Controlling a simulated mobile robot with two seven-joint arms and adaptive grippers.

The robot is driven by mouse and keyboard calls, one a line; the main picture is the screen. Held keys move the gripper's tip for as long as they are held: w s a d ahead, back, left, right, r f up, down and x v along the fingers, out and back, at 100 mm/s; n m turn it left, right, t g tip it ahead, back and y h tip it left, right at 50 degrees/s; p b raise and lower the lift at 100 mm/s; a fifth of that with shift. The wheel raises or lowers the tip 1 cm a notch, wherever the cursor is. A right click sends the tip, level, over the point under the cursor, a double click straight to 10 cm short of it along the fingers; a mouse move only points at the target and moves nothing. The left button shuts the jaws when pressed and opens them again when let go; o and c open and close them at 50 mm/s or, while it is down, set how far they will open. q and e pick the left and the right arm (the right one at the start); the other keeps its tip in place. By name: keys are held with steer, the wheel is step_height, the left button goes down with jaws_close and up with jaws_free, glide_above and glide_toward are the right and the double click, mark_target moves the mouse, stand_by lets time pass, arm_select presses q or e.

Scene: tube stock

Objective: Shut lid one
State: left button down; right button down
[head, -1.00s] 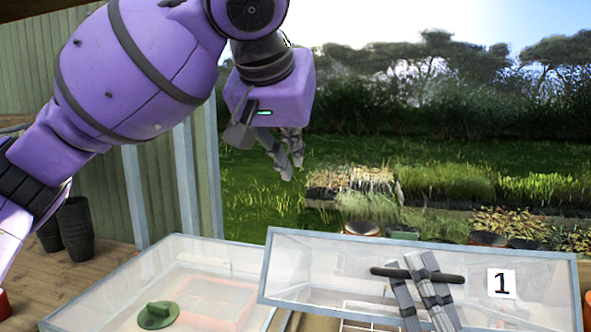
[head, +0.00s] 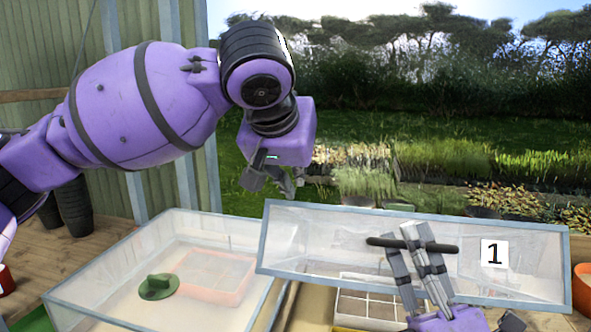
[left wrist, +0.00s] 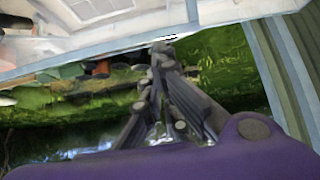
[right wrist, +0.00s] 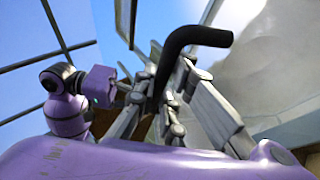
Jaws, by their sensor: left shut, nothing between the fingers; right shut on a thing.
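Lid one (head: 330,262) is a clear, grey-framed panel with a "1" label (head: 494,254) and a dark bar handle (head: 385,241). It stands tilted up, raised above the bench in the head view. My right gripper (head: 420,240) is shut on the handle; the handle also shows between its fingers in the right wrist view (right wrist: 205,36). My left gripper (head: 283,186) hangs in the air above and behind the left clear box, shut and empty. Its closed fingers show in the left wrist view (left wrist: 160,60).
A clear lidded box (head: 110,275) at the left has a green hat-shaped knob (head: 157,287) and an orange tray (head: 215,272) inside. A divided tray (head: 365,306) sits below lid one. An orange pot (head: 582,285) stands at the right edge. Dark pots (head: 72,205) stand at the left.

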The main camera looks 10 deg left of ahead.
mark_target(291, 215)
steer(key=shift+r, duration=0.1)
arm_select(q)
steer(key=shift+s+f, duration=0.9)
steer(key=shift+f, duration=0.1)
steer(key=shift+s+f, duration=0.2)
steer(key=shift+s, duration=0.1)
steer(key=shift+s+a+t, duration=0.1)
steer(key=shift+t, duration=0.2)
steer(key=shift+r, duration=0.15)
arm_select(e)
steer(key=c, duration=1.8)
jaws_free()
steer(key=shift+s, duration=0.1)
